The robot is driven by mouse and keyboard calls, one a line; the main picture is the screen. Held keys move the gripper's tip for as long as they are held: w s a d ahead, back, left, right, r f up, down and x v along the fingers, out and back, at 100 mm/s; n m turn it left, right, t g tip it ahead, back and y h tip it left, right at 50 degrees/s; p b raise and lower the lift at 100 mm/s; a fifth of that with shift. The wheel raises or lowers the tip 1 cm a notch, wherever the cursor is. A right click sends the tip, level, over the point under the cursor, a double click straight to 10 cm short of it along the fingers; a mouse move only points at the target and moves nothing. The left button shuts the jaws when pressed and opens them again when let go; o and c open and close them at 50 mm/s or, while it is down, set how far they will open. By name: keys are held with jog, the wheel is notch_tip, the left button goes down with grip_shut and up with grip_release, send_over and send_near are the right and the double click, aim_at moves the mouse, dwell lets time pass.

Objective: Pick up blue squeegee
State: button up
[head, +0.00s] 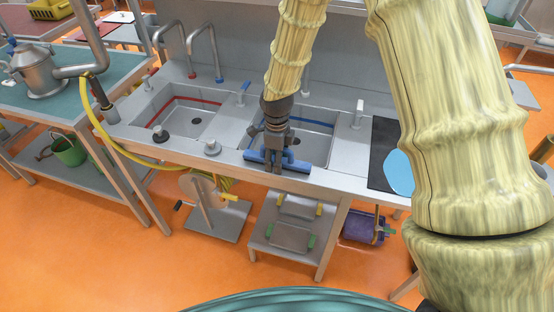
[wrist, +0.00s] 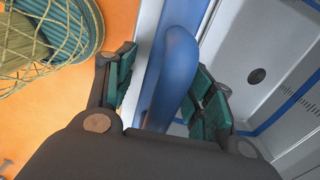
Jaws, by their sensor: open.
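The blue squeegee (head: 298,166) lies along the front edge of the right sink, partly hidden by my gripper (head: 277,163) in the head view. In the wrist view a smooth, rounded blue part of the squeegee (wrist: 178,72) lies between the two green-padded fingers of my gripper (wrist: 166,82). My gripper is open, with one finger on each side of the blue part. The right finger looks close to it and a gap shows on the left. I cannot tell whether either finger touches it.
The right sink basin (head: 312,146) lies just behind the squeegee, and the red-striped left basin (head: 190,114) is beside it. Faucets stand along the back. A black panel with a light blue oval (head: 398,172) is to the right. A yellow hose (head: 112,143) hangs at left.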

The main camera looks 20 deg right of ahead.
jog(key=shift+c, duration=0.2)
jog(key=c, duration=1)
jog(key=shift+c, duration=0.4)
jog(key=shift+r, duration=0.2)
